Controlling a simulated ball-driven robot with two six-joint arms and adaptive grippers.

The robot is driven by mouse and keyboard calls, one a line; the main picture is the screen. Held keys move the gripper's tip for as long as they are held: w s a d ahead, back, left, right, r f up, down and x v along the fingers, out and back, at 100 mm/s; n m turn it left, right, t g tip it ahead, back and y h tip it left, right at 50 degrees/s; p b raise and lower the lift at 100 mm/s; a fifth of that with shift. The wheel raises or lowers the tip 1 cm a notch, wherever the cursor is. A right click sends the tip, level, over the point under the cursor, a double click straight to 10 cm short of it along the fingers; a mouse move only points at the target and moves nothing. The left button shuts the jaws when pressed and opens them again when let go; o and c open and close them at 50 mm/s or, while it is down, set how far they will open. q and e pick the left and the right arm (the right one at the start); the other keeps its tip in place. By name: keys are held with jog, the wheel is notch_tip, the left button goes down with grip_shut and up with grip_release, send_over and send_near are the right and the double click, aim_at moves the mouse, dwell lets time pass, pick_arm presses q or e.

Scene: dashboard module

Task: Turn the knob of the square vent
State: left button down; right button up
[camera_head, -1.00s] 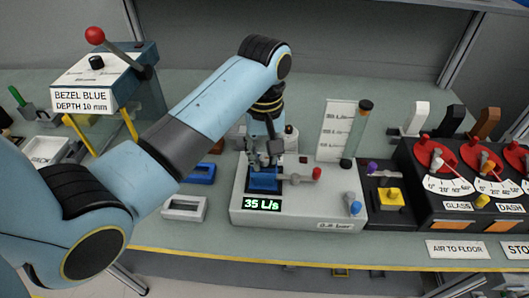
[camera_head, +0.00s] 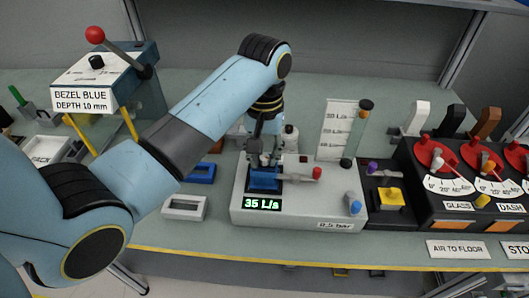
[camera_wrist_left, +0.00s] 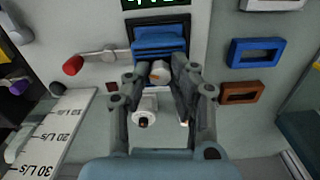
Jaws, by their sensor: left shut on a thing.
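The square vent (camera_head: 263,182) is a blue unit set in the top of a light grey test box (camera_head: 300,212). In the left wrist view the blue vent (camera_wrist_left: 160,42) is at the top, just beyond my fingertips. A small pale, tan-faced knob (camera_wrist_left: 160,72) shows at the vent's near side. My left gripper (camera_head: 264,158) points down at the vent. In the left wrist view its fingers (camera_wrist_left: 158,76) are on both sides of the knob, shut on it. The fingers partly hide the knob and vent. My right gripper is in no view.
A green display (camera_head: 262,204) on the box reads 35 L/s. A red-ended lever (camera_head: 316,174) lies right of the vent, and a flow tube (camera_head: 358,133) stands behind. Blue (camera_head: 201,173) and white (camera_head: 184,207) frames lie to the left. A console with red dials (camera_head: 434,152) is at right.

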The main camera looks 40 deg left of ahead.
aim_at(264, 157)
pick_arm(q)
jog(key=shift+m, duration=0.9)
jog(key=c, duration=1.1)
grip_release()
jog(key=shift+c, duration=0.2)
notch_tip(264, 157, up, 8)
jog(key=shift+f, duration=0.25)
